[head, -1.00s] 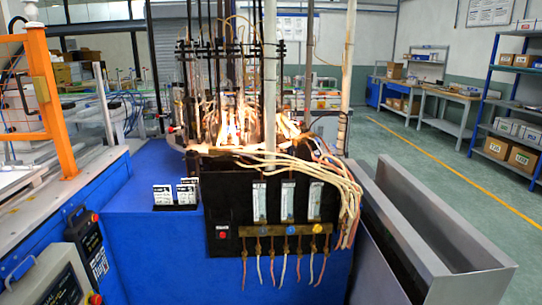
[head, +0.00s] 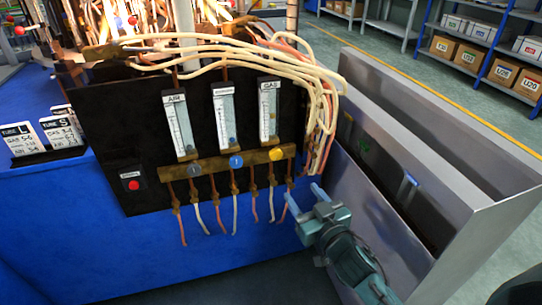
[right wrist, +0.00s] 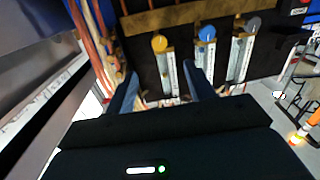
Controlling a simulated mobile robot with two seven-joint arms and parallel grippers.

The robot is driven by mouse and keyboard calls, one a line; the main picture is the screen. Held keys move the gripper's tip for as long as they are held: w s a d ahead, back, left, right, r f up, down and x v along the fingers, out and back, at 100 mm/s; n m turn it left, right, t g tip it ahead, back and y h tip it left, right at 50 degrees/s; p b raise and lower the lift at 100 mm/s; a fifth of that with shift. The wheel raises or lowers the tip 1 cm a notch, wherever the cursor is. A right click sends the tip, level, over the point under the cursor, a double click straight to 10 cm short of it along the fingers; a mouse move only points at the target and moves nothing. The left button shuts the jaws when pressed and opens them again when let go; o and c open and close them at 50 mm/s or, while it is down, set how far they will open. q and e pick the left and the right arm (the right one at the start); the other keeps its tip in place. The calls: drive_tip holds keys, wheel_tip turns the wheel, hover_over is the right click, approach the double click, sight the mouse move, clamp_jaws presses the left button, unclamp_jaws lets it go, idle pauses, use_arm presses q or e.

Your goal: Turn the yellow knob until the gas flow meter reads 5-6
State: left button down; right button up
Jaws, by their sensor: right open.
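The yellow knob (head: 275,154) sits on the brass bar at the right, below the gas flow meter (head: 269,112), a clear tube with a scale labelled GAS. The meter's reading is too small to make out. My right gripper (head: 304,197) is open and empty, below and to the right of the yellow knob, apart from it. In the right wrist view the picture is upside down, and the yellow knob (right wrist: 159,43) shows beyond and between the two open blue fingers (right wrist: 162,80). My left gripper is not in view.
A blue knob (head: 236,161) and a grey knob (head: 194,169) share the brass bar (head: 215,166). Hoses hang below it, near my right fingers. A red button (head: 132,185) is at left. A grey metal trough (head: 440,190) stands close right of my right arm.

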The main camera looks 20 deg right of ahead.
sight(277, 156)
drive_tip(key=w, duration=0.4)
drive_tip(key=w+a+b, duration=0.1)
drive_tip(key=w, duration=0.9)
drive_tip(key=shift+w+a+r+b, duration=0.1)
drive_tip(key=shift+a+r+b, duration=0.05)
drive_tip(key=shift+a+b, duration=0.2)
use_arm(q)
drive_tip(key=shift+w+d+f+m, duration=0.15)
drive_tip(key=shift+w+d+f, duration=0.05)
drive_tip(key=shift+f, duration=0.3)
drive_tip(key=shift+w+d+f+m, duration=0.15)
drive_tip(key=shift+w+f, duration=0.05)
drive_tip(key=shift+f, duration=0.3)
use_arm(e)
drive_tip(key=shift+c, duration=0.3)
